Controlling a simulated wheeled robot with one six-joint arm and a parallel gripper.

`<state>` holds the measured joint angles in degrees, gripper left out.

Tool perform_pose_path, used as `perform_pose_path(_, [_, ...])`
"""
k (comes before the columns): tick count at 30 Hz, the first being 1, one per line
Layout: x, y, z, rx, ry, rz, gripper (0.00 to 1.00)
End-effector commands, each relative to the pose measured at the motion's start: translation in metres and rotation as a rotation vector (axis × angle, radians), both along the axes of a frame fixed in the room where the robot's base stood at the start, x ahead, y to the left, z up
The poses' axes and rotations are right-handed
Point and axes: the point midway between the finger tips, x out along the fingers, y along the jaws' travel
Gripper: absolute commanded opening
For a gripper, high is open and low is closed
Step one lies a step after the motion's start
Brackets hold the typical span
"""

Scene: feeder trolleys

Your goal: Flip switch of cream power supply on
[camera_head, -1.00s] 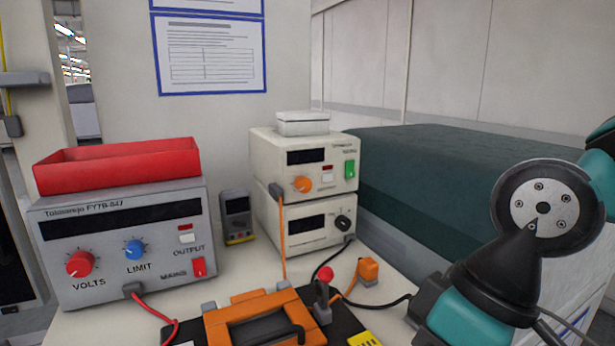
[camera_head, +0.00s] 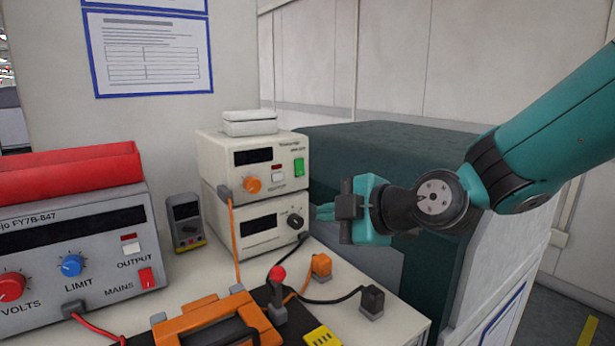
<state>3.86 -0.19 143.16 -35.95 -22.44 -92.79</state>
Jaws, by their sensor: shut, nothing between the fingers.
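The cream power supply (camera_head: 218,160) is the upper of two stacked cream boxes, right of the picture's left half. Which way the switches are tipped is too small to tell. My gripper (camera_head: 325,212) is shut and empty. It shows to the right of the stack, near the height of the lower cream box, apart from the switches in the picture.
The lower cream box (camera_head: 248,240) has a dark knob. A white box (camera_head: 249,122) lies on top. A grey supply (camera_head: 80,250) bears a red tray (camera_head: 70,172). A meter (camera_head: 186,222), an orange case (camera_head: 215,318), cables and a red-topped lever (camera_head: 277,290) crowd the bench.

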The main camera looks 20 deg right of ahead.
Motion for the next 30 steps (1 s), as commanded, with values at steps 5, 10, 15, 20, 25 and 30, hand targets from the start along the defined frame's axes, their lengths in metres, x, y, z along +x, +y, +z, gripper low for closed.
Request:
perform_pose_path(5, [0.034,-0.041,0.017,-0.214,-0.312,-0.078,0.0])
perform_pose_path(10, [0.043,-0.057,0.025,-0.312,-0.416,-0.118,0.0])
perform_pose_path(15, [0.044,-0.058,0.025,-0.32,-0.424,-0.119,0.0])
perform_pose_path(20, [0.044,-0.057,0.026,-0.319,-0.423,-0.118,0.0])
perform_pose_path(25, [0.056,-0.053,0.026,-0.317,-0.421,-0.116,0.0])
perform_pose_path(30, [0.086,-0.043,0.024,-0.318,-0.419,-0.114,0.0])
